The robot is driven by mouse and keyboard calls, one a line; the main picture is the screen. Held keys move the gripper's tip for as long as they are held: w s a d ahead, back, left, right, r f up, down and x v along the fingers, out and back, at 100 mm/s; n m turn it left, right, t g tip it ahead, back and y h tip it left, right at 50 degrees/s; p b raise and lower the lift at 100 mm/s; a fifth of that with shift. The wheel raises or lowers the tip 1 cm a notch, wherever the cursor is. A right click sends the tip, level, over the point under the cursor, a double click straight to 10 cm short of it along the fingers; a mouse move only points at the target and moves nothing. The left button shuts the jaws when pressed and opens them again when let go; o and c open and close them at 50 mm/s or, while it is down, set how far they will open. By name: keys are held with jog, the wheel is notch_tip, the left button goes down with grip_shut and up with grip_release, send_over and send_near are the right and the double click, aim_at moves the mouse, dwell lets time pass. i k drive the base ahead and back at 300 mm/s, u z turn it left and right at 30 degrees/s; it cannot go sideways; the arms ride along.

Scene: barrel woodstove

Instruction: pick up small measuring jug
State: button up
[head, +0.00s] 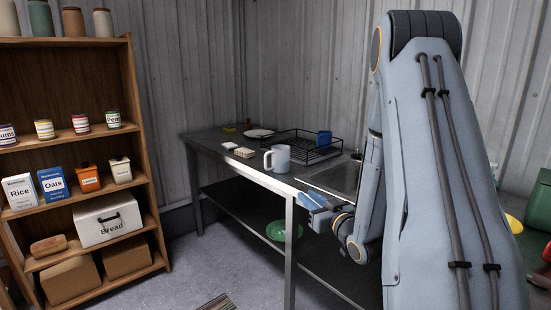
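A pale grey jug (281,158) with a handle on its left side stands upright on the metal sink counter (222,142), near its front edge. It is the only jug-like vessel I can make out, and I see no measuring marks on it. My gripper (313,201) is at the counter's front edge, to the right of the jug and lower in the picture, apart from it. The gripper is small and partly hidden by my arm, so its finger opening is unclear. I see nothing held in it.
A small block (244,152) and a plate (259,133) lie on the counter. The sink (338,178) is to the right. A green bowl (284,231) is below. Wooden shelves (133,130) stand left.

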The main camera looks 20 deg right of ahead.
aim_at(280, 154)
jog(key=i, duration=1.2)
